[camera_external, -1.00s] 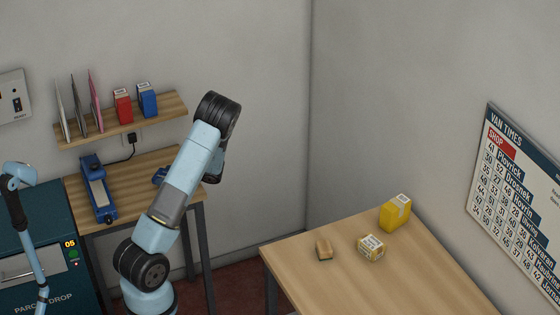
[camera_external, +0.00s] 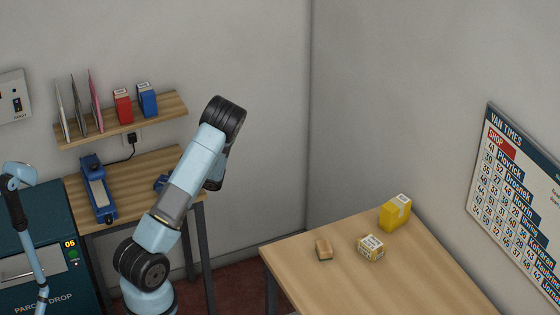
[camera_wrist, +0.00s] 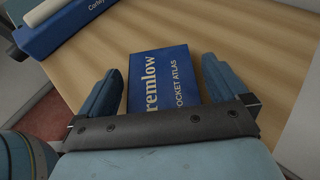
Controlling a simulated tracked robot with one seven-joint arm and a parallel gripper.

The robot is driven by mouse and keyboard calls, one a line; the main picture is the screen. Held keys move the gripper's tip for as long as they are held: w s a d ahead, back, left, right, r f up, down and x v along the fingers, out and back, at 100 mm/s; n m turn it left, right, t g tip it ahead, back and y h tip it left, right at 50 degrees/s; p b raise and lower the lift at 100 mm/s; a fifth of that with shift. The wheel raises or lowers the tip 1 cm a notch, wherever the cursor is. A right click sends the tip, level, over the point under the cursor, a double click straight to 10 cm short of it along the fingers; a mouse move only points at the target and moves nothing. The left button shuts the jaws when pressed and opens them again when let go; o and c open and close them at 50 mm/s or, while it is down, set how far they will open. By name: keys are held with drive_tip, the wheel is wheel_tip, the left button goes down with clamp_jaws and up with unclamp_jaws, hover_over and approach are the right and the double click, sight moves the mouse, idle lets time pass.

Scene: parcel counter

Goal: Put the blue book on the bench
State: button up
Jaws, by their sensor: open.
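The blue book (camera_wrist: 168,80), with "remlow" and "Pocket Atlas" on its cover, lies flat on a wooden top in the wrist view. My gripper (camera_wrist: 162,65) is open, with one blue finger on each side of the book. Its near end is hidden by my gripper, and I cannot tell whether the fingers touch it. In the external view a small patch of blue shows left of my arm above the left wooden table (camera_external: 142,165); I cannot tell if it is finger or book. Another wooden table (camera_external: 330,285) stands at the right.
A blue device (camera_external: 98,190) with a pale top lies left on the same table. A shelf (camera_external: 165,108) above holds upright thin items, a red box (camera_external: 122,106) and a blue box (camera_external: 147,100). The right table carries a yellow box (camera_external: 395,214) and two smaller blocks.

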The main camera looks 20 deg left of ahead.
drive_tip(key=shift+d, duration=0.1)
drive_tip(key=v, duration=1.1)
drive_tip(key=shift+d+r, duration=0.25)
drive_tip(key=shift+d, duration=0.1)
drive_tip(key=s+d+r+n+t+h, duration=0.2)
drive_tip(key=s+d+r+n+h, duration=0.2)
drive_tip(key=s+r+n, duration=0.5)
drive_tip(key=s+d+r+n+t+h, duration=0.3)
drive_tip(key=s+r+n+h, duration=0.6)
drive_tip(key=s+r, duration=1.2)
drive_tip(key=shift+s+d+t+h, duration=0.3)
drive_tip(key=shift+s+d, duration=0.75)
